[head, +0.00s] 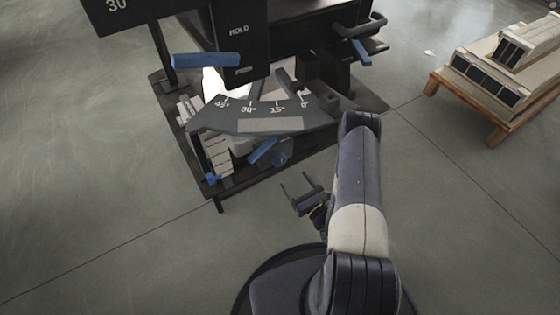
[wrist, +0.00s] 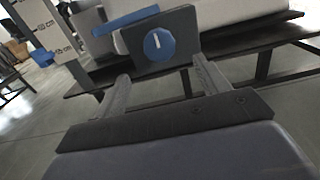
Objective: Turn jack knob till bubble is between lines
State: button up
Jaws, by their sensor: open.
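A round blue knob (wrist: 159,44) with a white pointer mark faces me in the wrist view, on a dark block; I take it to be the jack knob. In the head view a blue knob (head: 280,159) shows low on the front of the black machine, beside a blue bar (head: 262,151). My gripper (head: 296,181) is open and empty, in front of and below the knob. In the wrist view the open fingers of my gripper (wrist: 160,68) point toward the knob, one on each side, with a gap before it. No bubble or lines can be made out.
The machine's dark base (head: 235,182) has an angle scale (head: 262,112) above the knob. Blue levers (head: 205,60) (head: 361,51) stick out higher up. A wooden pallet (head: 492,120) with grey units stands at the right. The floor in front is clear.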

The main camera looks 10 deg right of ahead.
aim_at(281, 163)
jog(key=b+x, duration=0.2)
jog(key=x, duration=0.7)
jog(key=shift+w+a, duration=0.15)
jog(key=shift+w, duration=0.1)
jog(key=c, duration=1)
jog(key=shift+f+n, duration=0.1)
jog(key=shift+n, duration=0.2)
